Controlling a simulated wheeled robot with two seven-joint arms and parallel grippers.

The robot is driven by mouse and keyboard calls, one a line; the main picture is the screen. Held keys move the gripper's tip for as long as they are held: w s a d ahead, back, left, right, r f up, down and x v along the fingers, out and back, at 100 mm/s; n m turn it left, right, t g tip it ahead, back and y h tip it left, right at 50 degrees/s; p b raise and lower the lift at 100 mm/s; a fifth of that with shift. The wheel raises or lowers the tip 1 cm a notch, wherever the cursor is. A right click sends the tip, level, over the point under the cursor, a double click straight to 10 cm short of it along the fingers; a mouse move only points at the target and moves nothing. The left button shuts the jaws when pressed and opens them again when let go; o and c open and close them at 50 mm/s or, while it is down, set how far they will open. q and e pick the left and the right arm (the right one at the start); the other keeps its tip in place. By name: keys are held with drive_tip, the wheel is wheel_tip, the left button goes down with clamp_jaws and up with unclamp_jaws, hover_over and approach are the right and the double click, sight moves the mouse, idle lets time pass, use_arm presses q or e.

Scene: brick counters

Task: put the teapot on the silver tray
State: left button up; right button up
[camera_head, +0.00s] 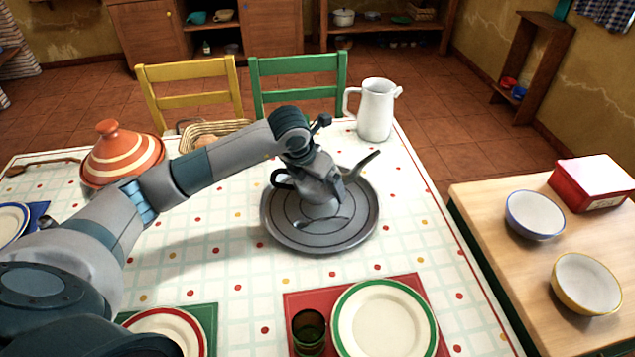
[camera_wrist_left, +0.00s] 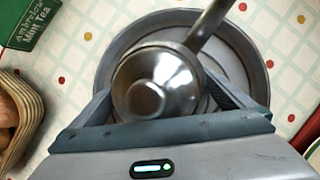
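The silver tray (camera_head: 282,232) is a round, grey, ridged plate on the checked tablecloth; the left wrist view shows its rim (camera_wrist_left: 258,70) around the teapot. The teapot (camera_head: 367,161) is dark metal with a long spout pointing back right and a dark handle at left. In the left wrist view the teapot's round top (camera_wrist_left: 150,85) sits between the fingers. My left gripper (camera_head: 325,180) is over the tray, its fingers against both sides of the teapot. The teapot is upright over the tray; whether its base touches is hidden. My right gripper is out of view.
A white jug (camera_head: 376,110) stands behind the tray. An orange striped tajine (camera_head: 122,155) and a bread basket (camera_head: 213,130) stand to the left. A plate (camera_head: 385,320) and a dark green glass (camera_head: 309,331) are in front. A side counter with two bowls is at right.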

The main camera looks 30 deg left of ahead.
sight(306, 180)
use_arm(q)
drive_tip(key=shift+r, duration=0.1)
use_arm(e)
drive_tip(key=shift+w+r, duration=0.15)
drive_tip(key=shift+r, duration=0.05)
use_arm(q)
drive_tip(key=shift+r, duration=0.15)
drive_tip(key=shift+s+r, duration=0.1)
drive_tip(key=shift+r, duration=0.25)
drive_tip(key=b+v, duration=0.1)
drive_tip(key=v, duration=0.9)
drive_tip(key=shift+s+a+r, duration=0.1)
drive_tip(key=shift+s, duration=0.05)
drive_tip(key=shift+s+r, duration=0.15)
drive_tip(key=shift+r, duration=0.15)
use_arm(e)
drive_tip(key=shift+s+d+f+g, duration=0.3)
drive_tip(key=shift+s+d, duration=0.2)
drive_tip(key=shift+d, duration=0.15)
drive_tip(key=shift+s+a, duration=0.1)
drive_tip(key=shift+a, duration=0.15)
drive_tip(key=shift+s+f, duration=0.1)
